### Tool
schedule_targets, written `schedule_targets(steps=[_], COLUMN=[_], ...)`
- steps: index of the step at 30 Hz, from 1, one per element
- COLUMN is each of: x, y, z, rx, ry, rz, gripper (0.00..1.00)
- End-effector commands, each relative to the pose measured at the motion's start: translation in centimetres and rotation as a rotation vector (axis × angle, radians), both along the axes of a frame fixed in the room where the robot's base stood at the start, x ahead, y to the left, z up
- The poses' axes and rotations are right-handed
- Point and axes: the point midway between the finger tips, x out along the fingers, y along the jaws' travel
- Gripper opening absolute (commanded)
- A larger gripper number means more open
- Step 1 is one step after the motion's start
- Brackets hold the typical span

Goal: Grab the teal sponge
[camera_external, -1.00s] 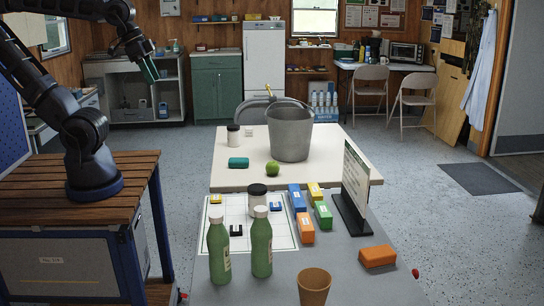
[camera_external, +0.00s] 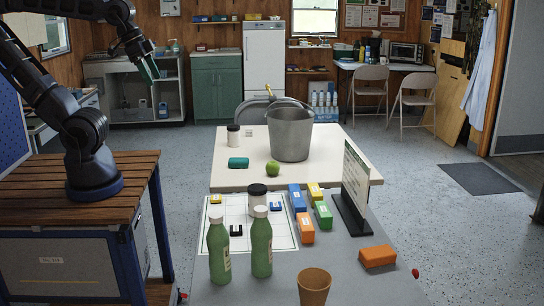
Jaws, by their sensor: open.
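The teal sponge (camera_external: 238,163) lies flat on the white table (camera_external: 225,183), near its front left part. A green apple or lime (camera_external: 273,169) sits to its right, and a grey bucket (camera_external: 289,134) stands behind that. My gripper (camera_external: 153,70) is up at the upper left, raised well above the table and to the left of the sponge. Its jaws are open and apart from the sponge. Nothing hides the sponge.
On the nearer grey table are two green bottles (camera_external: 219,248), coloured blocks (camera_external: 307,228), an upright sign (camera_external: 355,182) and an orange-brown cup (camera_external: 314,287). The white table's left front is clear.

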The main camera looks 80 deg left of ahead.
Motion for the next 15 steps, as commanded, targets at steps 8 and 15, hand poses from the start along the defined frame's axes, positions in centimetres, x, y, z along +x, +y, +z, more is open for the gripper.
schedule_targets(steps=[8,15], x=[0.1,3.0], y=[0.0,1.3], z=[0.0,-0.1], rx=[0.002,0.069], ry=[0.001,0.033], rz=[-0.002,-0.086], gripper=[1.0,1.0])
